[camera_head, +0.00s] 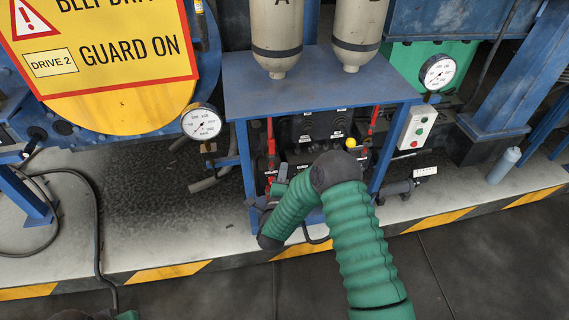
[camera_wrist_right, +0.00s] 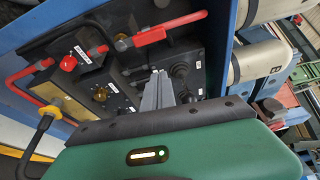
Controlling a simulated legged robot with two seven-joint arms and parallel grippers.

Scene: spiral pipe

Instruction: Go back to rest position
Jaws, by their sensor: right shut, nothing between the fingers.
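My right arm (camera_head: 360,240), green and ribbed, rises from the bottom right of the head view and bends at a dark joint. It then runs down and left in front of a blue stand. My right gripper (camera_wrist_right: 158,88) shows in the wrist view as grey fingers, shut and empty, pointing at a black control panel (camera_wrist_right: 125,75). I cannot tell whether the fingertips touch the panel. In the head view the fingers are not clear. Only a dark and green bit of my left arm shows at the bottom left edge; its gripper is out of view.
The blue stand (camera_head: 233,88) carries two beige cylinders. Gauges (camera_head: 201,122) flank the stand. A grey bottle (camera_head: 503,165) stands right. A black-yellow floor edge (camera_head: 165,271) crosses in front.

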